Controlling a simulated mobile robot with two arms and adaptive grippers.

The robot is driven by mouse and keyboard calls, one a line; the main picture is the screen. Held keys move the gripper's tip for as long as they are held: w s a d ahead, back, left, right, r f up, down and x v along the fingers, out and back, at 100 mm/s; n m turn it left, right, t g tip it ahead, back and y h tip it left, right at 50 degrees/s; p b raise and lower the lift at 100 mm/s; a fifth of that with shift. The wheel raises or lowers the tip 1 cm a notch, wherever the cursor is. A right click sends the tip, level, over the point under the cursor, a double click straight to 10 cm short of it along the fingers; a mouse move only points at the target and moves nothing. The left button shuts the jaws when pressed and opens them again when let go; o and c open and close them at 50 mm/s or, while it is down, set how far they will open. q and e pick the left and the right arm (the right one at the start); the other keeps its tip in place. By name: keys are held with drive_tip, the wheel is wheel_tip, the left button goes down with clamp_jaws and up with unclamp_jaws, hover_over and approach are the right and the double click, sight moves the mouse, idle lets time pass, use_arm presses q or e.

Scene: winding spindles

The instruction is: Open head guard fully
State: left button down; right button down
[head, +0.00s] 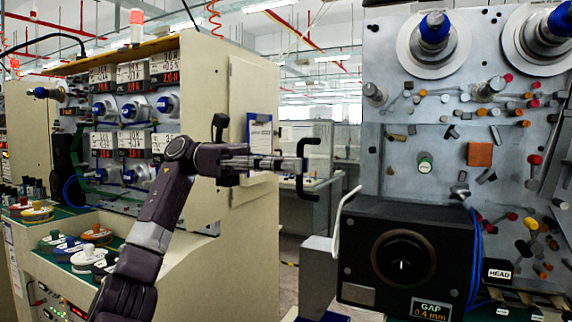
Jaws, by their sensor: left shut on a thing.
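My left gripper (293,164) reaches in from the left at mid-height. Its fingers are shut on a black bent handle (313,196), left of the grey machine face. I see no clear guard panel joined to the handle and cannot tell how far open the head guard is. The black head unit (358,232) has a dark round opening and a "GAP 0.4 mm" label, with a small "HEAD" sign (498,270) on its right. A white curved bar (341,215) stands at its left edge, apart from my gripper. My right gripper is not in view.
The grey machine face (400,125) carries two large spools (432,45) and several coloured pegs. A beige cabinet (255,220) with spindles stands close behind my left arm. Several reels (90,256) lie on its green shelf. An open aisle shows between the machines.

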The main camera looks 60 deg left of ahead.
use_arm(q)
drive_tip(key=shift+w+a+r, duration=0.1)
drive_tip(key=shift+w+a, duration=0.1)
drive_tip(key=shift+w, duration=0.1)
drive_tip(key=c, duration=2.3)
unclamp_jaws()
drive_tip(key=shift+w, duration=0.15)
drive_tip(key=shift+o, duration=1.1)
drive_tip(key=shift+w+d+f, duration=0.1)
drive_tip(key=shift+w+f, duration=0.1)
drive_tip(key=shift+w, duration=0.2)
drive_tip(key=shift+s, duration=0.15)
drive_tip(key=shift+s, duration=0.1)
drive_tip(key=v, duration=0.7)
drive_tip(key=shift+a, duration=0.2)
drive_tip(key=shift+s, duration=0.1)
